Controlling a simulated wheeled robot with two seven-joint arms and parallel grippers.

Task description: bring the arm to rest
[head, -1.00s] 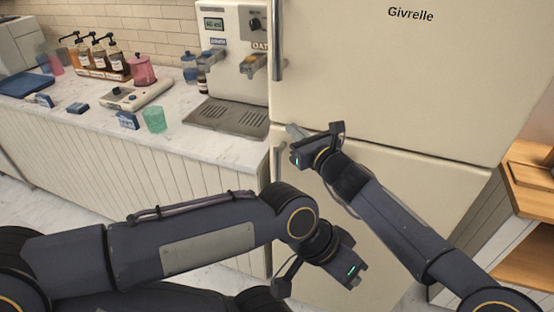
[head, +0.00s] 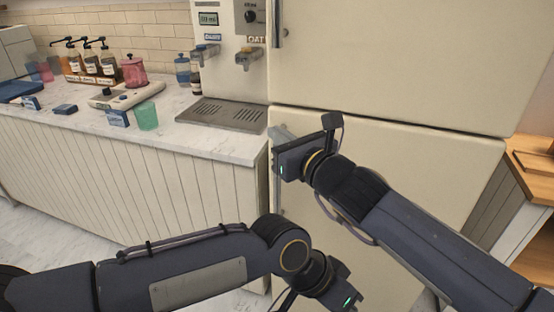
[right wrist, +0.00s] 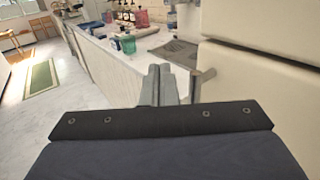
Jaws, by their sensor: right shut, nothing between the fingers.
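My right gripper (head: 279,132) is in front of the cream fridge (head: 390,165), near the gap between its upper and lower doors. In the right wrist view its two fingers (right wrist: 161,84) are together and hold nothing. The lower door's handle shows beside the fingers in that view (right wrist: 196,84), and I cannot tell whether they touch. My left arm lies across the bottom of the head view, low in front of the counter and fridge. Its gripper (head: 350,306) is at the bottom edge and its fingers are out of view.
The marble counter (head: 195,140) stands left of the fridge. It holds the drink dispenser (head: 233,70) with its drip tray (head: 225,113), a green cup (head: 146,116), a pink jar (head: 134,73) and several syrup bottles. A wooden shelf (head: 533,187) is at the right. Open floor lies left of the counter.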

